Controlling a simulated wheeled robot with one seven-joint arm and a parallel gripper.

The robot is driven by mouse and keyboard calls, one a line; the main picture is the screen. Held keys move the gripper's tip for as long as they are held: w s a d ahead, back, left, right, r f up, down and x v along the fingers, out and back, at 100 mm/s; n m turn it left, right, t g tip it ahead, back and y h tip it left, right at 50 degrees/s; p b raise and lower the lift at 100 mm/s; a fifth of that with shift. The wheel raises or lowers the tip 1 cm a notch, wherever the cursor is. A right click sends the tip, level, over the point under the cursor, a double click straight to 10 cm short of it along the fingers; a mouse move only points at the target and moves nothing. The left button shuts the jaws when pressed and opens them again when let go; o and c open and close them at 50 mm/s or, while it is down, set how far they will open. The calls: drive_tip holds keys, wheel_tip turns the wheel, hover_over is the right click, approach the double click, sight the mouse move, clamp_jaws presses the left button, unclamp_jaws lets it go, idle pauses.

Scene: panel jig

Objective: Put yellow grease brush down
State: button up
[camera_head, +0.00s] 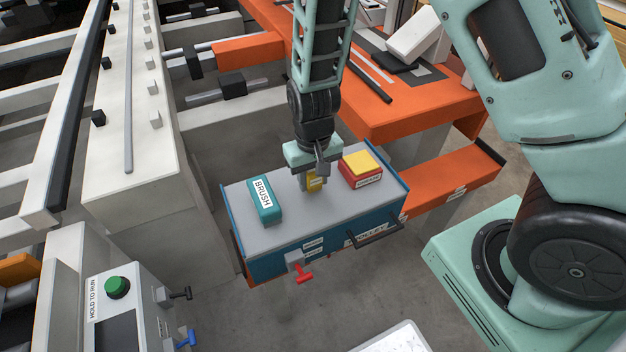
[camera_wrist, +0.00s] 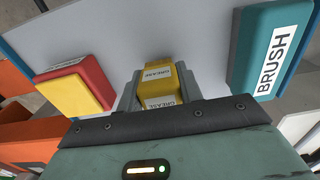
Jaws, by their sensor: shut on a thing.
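The yellow grease brush (camera_wrist: 158,77) with white GREASE labels is between the jaws of my gripper (camera_wrist: 160,88). In the head view the brush (camera_head: 315,184) shows as a small yellow piece below my gripper (camera_head: 314,176), low over the grey top of the blue trolley (camera_head: 300,207). My gripper is shut on it. The fingers partly hide it, and I cannot tell whether its underside touches the trolley top.
A teal BRUSH block (camera_head: 265,202) lies on the trolley top to the left. A red block with a yellow top (camera_head: 361,168) stands to the right. Bare grey top lies between them around my gripper. A red-handled valve (camera_head: 302,275) and dark handle (camera_head: 377,236) stick out in front.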

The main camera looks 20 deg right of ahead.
drive_tip(key=shift+f, duration=0.6)
drive_tip(key=shift+f, duration=0.15)
drive_tip(key=o, duration=1.1)
wheel_tip(320, 180, up, 12)
drive_tip(key=shift+f+p, duration=0.15)
drive_tip(key=shift+p, duration=0.35)
drive_tip(key=shift+a+r, duration=0.1)
drive_tip(key=shift+r, duration=0.2)
drive_tip(key=s+a+r+n, duration=0.2)
drive_tip(key=s+r, duration=0.1)
drive_tip(key=s, duration=0.3)
drive_tip(key=s+a+r+n, duration=0.2)
drive_tip(key=s+r+n, duration=0.1)
drive_tip(key=s, duration=0.4)
drive_tip(key=s+a+r+n, duration=0.2)
drive_tip(key=s+r, duration=0.2)
drive_tip(key=s, duration=0.2)
drive_tip(key=shift+s+n+y, duration=0.3)
drive_tip(key=shift+s, duration=0.05)
